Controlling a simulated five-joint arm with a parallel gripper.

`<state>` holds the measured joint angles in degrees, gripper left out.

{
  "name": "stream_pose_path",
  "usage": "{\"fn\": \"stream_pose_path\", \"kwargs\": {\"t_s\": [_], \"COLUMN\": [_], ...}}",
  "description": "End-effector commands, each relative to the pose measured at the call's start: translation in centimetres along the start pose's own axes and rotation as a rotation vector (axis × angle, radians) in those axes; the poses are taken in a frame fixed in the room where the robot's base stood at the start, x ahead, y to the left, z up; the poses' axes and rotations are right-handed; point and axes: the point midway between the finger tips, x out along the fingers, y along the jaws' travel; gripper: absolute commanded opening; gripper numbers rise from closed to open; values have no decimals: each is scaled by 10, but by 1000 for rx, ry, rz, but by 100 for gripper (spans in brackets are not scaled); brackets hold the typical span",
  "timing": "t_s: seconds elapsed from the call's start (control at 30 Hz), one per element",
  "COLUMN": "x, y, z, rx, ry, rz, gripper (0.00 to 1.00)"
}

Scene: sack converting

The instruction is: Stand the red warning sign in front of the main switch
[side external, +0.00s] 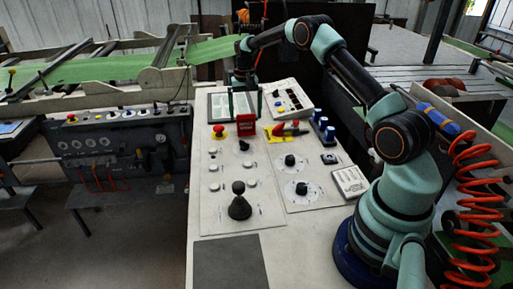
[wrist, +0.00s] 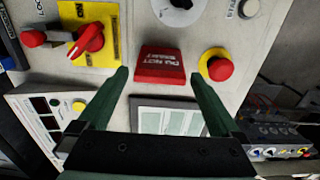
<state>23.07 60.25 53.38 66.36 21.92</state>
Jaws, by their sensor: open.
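The red warning sign (side external: 246,124) stands on the light control panel, and its white lettering shows upside down in the wrist view (wrist: 160,66). The main switch, a red rotary handle (wrist: 88,40) on a yellow plate (wrist: 106,52), is just right of the sign in the side view (side external: 286,129). It is to the sign's left in the wrist view. My gripper (wrist: 160,75) is open, pointing down over the sign. Its two green fingertips appear on either side of the sign in the wrist view, with gaps. In the side view my gripper (side external: 246,114) is directly above and around the sign's top.
A red emergency button (wrist: 216,65) on a yellow ring is close beside the sign. A red padlock-like piece (wrist: 33,38) lies beyond the switch.

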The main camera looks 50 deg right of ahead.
Motion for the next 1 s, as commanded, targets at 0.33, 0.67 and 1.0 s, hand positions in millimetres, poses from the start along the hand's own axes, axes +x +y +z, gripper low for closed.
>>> {"fn": "stream_pose_path", "kwargs": {"t_s": [0.33, 0.67, 1.0], "x": [-69, -103, -187], "y": [0, -6, -33], "z": [-1, 6, 84], "rx": [0, -26, -237], "ry": [4, 17, 141], "rz": [-2, -7, -58], "gripper": [100, 100, 100]}}
